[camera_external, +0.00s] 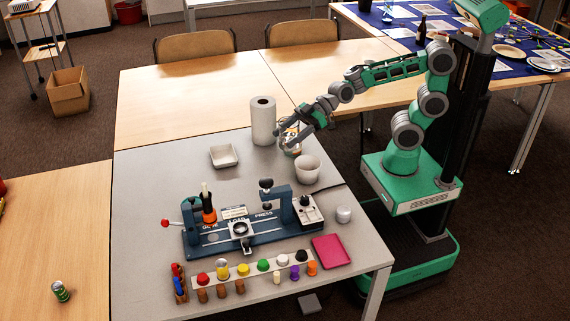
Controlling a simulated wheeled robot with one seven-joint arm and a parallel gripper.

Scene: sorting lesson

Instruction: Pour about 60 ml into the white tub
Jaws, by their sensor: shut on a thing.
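A round white tub (307,170) stands open on the grey table, just in front of my gripper. My gripper (289,139) is at the back right of the table, beside the paper roll. It is shut on a small, partly see-through vessel (291,150), which is largely hidden by the fingers. The vessel is behind and slightly left of the tub. I cannot tell its contents, its tilt or whether it touches the table. The inside of the tub is too small to read.
A paper roll (263,121) stands left of my gripper, and a shallow square white dish (224,156) lies farther left. A blue press fixture (240,232), a rack of coloured knobs (243,279), a pink tray (331,251) and a small white jar (344,214) occupy the front.

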